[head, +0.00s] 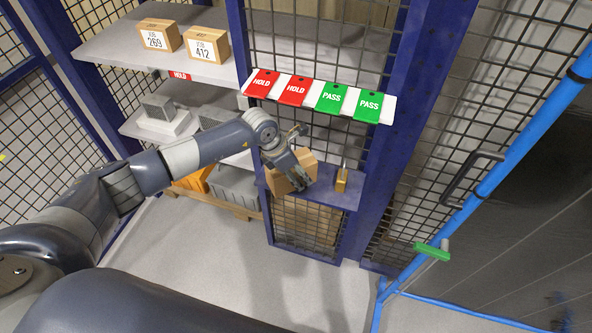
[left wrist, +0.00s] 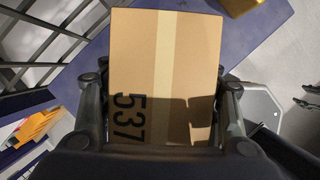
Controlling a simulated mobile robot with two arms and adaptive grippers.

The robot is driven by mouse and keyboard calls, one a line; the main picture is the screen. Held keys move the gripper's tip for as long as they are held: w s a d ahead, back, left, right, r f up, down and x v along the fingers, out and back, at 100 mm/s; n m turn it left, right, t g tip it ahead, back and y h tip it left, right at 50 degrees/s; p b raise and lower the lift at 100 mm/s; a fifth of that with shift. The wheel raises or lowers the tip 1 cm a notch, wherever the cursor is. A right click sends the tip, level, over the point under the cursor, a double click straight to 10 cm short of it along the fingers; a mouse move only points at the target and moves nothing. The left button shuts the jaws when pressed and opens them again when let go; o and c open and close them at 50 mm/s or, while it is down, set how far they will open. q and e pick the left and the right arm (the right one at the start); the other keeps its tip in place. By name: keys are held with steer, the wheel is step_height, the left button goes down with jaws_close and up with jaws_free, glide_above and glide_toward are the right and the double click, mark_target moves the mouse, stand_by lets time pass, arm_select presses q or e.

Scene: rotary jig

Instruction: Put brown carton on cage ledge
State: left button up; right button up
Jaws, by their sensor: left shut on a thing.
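The brown carton (head: 279,181) is in my left gripper (head: 300,175), at the blue cage ledge (head: 322,192). In the left wrist view the carton (left wrist: 165,75) shows a pale tape strip and the number 537. The fingers of my left gripper (left wrist: 165,112) are on both sides of it, shut on it. The ledge (left wrist: 258,45) shows behind and beside the carton in that view. I cannot tell whether the carton's underside touches the ledge.
A brass padlock (head: 341,180) is on the ledge, right of the carton. Red HOLD and green PASS tags (head: 330,97) hang on a white strip above. Two cartons marked JOB 269 (head: 158,36) and JOB 412 (head: 207,45) sit on the upper shelf. A blue-framed gate (head: 500,165) is at right.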

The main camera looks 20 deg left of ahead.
arm_select(q)
steer(key=shift+f, duration=0.1)
steer(key=o, duration=1.5)
steer(key=shift+c, duration=0.2)
steer(key=shift+a+r, duration=0.1)
steer(key=shift+r, duration=0.2)
steer(key=b+v, duration=0.2)
steer(key=v, duration=0.4)
steer(key=shift+s+a+r, duration=0.15)
steer(key=shift+s+r, duration=0.1)
steer(key=shift+r, duration=0.3)
